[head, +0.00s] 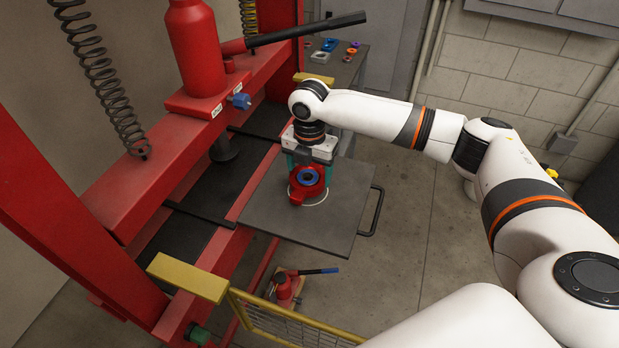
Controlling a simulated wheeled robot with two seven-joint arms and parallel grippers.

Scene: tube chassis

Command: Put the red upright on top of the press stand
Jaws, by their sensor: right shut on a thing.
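The upright hides most of the mark. I cannot tell whether it touches the plate. My left gripper is not in view.
The red press frame (138,190) with its red cylinder (194,50) and black lever (305,32) stands at the left. Behind is a grey bench (340,72) with small coloured parts. A red jack (284,290) and yellow guard (290,325) are below the plate. Floor at right is clear.

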